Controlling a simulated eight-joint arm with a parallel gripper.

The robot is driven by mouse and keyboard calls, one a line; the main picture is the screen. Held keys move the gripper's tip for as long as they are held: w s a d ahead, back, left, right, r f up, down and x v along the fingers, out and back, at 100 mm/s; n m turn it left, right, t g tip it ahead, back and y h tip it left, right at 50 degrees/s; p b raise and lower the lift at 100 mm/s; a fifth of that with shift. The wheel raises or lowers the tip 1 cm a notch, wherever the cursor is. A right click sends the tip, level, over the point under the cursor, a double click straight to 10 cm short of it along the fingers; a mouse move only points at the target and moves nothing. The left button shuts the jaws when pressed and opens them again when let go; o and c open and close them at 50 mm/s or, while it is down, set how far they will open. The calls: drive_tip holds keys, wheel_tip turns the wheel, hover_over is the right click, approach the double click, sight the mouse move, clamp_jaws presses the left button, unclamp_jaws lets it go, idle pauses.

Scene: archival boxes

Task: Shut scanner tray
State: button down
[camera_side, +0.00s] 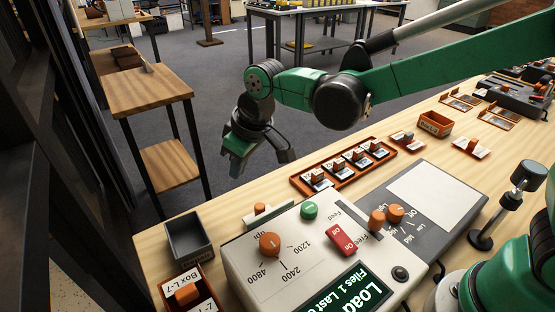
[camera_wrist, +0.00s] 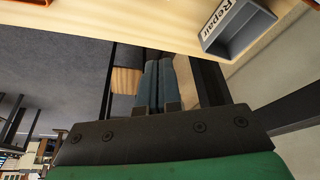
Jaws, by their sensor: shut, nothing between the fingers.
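The scanner (camera_side: 243,281) is a pale box with knobs, buttons and a lit display, at the front of the wooden bench in the side view. A low pale strip with an orange knob (camera_side: 260,208) shows at its far edge; it looks like the tray's front, and I cannot tell how far out it stands. My gripper (camera_side: 237,163) hangs beyond the bench's far edge, pointing down, apart from the scanner and the strip. In the wrist view my gripper (camera_wrist: 160,70) has its two dark fingers together, with nothing between them. The tray is not visible in the wrist view.
A grey open bin (camera_side: 188,238) stands left of the scanner, and an orange box (camera_side: 187,293) labelled Box L-7 is nearer. An orange rack (camera_side: 342,166) of small knobbed pieces lies behind the scanner. A wooden side table (camera_side: 150,90) stands at left across a floor gap.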

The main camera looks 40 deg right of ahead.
sight(260, 207)
drive_tip(key=x, duration=0.6)
drive_tip(key=shift+w+f, duration=0.15)
drive_tip(key=shift+f, duration=0.2)
drive_tip(key=shift+s+d, duration=0.25)
drive_tip(key=shift+s, duration=0.3)
drive_tip(key=shift+s+d, duration=0.25)
drive_tip(key=shift+s, duration=0.25)
drive_tip(key=shift+s+d, duration=0.4)
drive_tip(key=shift+s, duration=0.4)
drive_tip(key=shift+s, duration=1.55)
